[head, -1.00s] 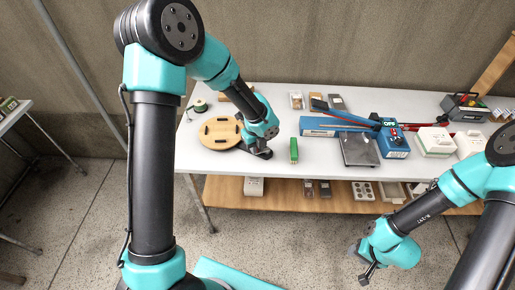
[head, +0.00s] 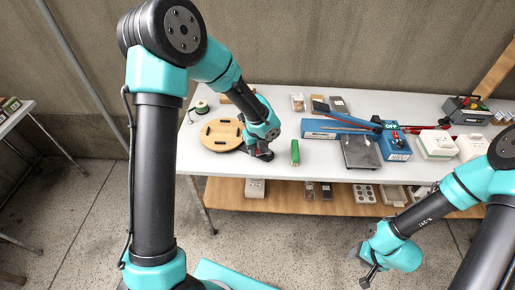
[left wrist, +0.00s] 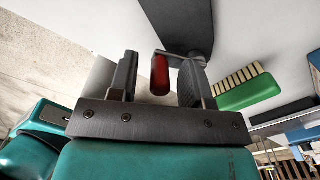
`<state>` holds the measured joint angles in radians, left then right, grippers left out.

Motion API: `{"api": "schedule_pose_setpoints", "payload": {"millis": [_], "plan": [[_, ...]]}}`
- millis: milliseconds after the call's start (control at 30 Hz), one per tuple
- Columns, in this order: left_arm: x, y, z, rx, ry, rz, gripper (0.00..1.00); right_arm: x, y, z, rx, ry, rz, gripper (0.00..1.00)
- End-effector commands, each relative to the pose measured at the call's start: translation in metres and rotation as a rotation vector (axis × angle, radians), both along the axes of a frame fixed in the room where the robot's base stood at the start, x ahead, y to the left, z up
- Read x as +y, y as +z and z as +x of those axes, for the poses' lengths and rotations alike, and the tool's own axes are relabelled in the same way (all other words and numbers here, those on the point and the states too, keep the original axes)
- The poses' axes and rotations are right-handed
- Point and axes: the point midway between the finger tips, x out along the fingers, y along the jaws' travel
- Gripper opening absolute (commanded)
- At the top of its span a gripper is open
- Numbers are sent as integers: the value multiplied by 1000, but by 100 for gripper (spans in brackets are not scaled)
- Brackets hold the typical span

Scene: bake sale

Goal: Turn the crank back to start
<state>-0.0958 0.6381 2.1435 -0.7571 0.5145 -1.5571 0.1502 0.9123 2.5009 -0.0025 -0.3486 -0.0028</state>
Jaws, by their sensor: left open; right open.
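The crank's red handle (left wrist: 160,75) shows in the left wrist view, hanging from a dark crank arm (left wrist: 181,54). A dark rounded body (left wrist: 182,22) lies behind it. My left gripper (left wrist: 158,66) is open, with the red handle between its two fingers; I cannot tell whether either finger touches it. In the head view my left gripper (head: 264,154) is low over the table's front left, beside a round wooden board, and mostly hides the crank. My right gripper (head: 368,274) is open and empty, in front of the table at lower right.
A green brush (head: 295,152) lies just right of my left gripper. The round wooden board (head: 221,134) with dark blocks is to its left. A scale (head: 360,152), a blue box (head: 396,147) and white boxes (head: 437,144) stand farther right on the white table.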

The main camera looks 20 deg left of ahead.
Motion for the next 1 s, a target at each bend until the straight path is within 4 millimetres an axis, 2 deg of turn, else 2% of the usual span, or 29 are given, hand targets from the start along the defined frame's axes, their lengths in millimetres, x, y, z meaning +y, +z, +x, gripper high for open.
{"api": "schedule_pose_setpoints", "payload": {"millis": [200,367,1000], "plan": [[0,3,0,-1,0,1,44,0,0,0,0,0,0,43],[0,17,1,-4,1,1,44,0,0,0,0,0,0,43],[0,135,0,-4,1,-1,44,0,0,0,0,0,0,43]]}}
